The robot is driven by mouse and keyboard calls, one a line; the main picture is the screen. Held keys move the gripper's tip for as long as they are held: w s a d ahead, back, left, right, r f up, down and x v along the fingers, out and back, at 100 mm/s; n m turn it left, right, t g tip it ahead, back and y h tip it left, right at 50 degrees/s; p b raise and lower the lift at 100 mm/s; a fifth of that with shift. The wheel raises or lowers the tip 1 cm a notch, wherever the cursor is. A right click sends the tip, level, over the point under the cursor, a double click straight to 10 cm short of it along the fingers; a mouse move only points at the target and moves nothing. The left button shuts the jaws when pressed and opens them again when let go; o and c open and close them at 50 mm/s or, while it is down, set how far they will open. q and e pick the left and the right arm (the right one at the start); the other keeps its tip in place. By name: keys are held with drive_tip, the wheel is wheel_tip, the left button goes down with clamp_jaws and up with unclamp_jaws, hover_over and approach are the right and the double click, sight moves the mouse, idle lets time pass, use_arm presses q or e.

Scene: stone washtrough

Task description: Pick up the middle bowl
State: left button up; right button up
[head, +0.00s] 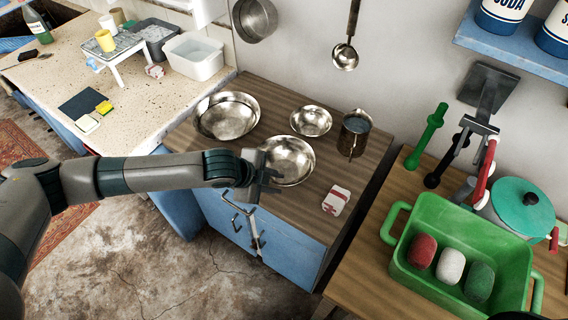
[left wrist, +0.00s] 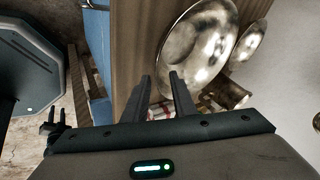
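Three shiny metal bowls stand on the dark wooden counter (head: 205,150). The middle bowl (head: 291,160) is in front, between the large bowl (head: 227,115) at left and the small bowl (head: 311,121) behind. My left gripper (head: 267,181) is at its near left rim and hides part of it. I cannot tell whether a finger touches the rim.
A metal mug (head: 355,135) and a white-and-red packet (head: 336,200) stand right of the middle bowl. A green tub (head: 440,225) is on the right table. A ladle (head: 345,55) and a pan (head: 254,18) hang above. Blue cabinet doors (head: 280,245) are below the counter.

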use_arm(q)
drive_tip(key=shift+p+x, duration=0.4)
drive_tip(key=shift+x, duration=1.2)
drive_tip(key=shift+c, duration=0.3)
clamp_jaws()
